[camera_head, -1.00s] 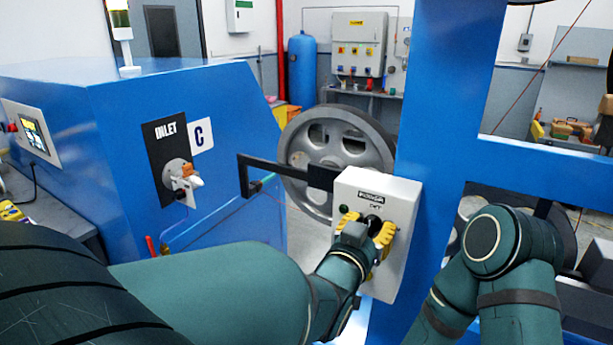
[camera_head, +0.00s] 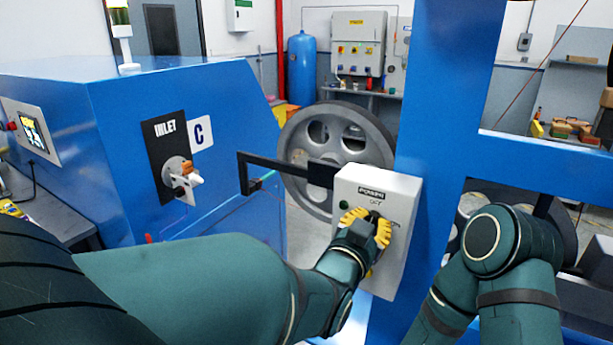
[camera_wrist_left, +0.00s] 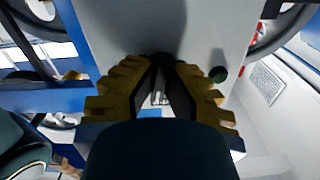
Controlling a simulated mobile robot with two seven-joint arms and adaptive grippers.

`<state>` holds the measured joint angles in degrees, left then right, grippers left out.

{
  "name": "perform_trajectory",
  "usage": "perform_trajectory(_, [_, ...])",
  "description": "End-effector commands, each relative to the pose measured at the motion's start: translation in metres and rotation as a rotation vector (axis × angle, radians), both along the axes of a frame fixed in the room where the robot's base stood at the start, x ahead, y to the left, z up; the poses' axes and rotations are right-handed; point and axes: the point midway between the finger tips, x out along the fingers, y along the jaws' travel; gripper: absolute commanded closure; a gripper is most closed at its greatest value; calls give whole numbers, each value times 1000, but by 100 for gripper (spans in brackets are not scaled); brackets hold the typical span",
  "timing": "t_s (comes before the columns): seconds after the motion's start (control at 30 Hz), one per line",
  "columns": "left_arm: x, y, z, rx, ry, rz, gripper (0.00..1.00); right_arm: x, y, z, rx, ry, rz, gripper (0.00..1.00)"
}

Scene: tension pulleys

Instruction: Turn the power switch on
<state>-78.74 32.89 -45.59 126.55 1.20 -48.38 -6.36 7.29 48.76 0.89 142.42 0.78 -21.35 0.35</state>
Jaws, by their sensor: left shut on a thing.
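The power box (camera_head: 402,188) is a white box on the blue post, with a "POWER" label and an "OFF" mark near the top of its front. My left gripper (camera_head: 368,222) is at the middle of the box's front, its yellow fingers closed around the dark switch knob (camera_head: 374,214). In the left wrist view the ridged yellow fingers (camera_wrist_left: 160,85) converge on the dark knob (camera_wrist_left: 162,62) against the box face (camera_wrist_left: 215,25). Most of the knob is hidden, so I cannot tell its exact angle. My right gripper is out of view; only that arm's dark green links show at the lower right.
A black bracket (camera_head: 270,168) sticks out left of the box. The blue post (camera_head: 445,110) stands behind it. A blue machine (camera_head: 110,130) with an inlet valve (camera_head: 180,175) fills the left. A grey pulley wheel (camera_head: 372,148) is behind.

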Motion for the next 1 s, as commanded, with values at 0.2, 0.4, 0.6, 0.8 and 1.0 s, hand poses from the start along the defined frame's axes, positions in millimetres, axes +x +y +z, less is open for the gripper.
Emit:
perform_trajectory(0.2, [1, 0, 3, 158, -118, 1, 100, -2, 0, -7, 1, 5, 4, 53])
perform_trajectory(0.4, [1, 0, 3, 316, -225, 2, 100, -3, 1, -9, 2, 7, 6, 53])
perform_trajectory(0.6, [2, 0, 4, 473, -331, 4, 100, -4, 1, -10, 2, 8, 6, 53])
perform_trajectory(0.8, [2, 0, 5, 630, -437, 5, 100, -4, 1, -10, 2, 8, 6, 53])
perform_trajectory(1.0, [2, 0, 5, 787, -543, 7, 100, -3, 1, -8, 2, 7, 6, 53])
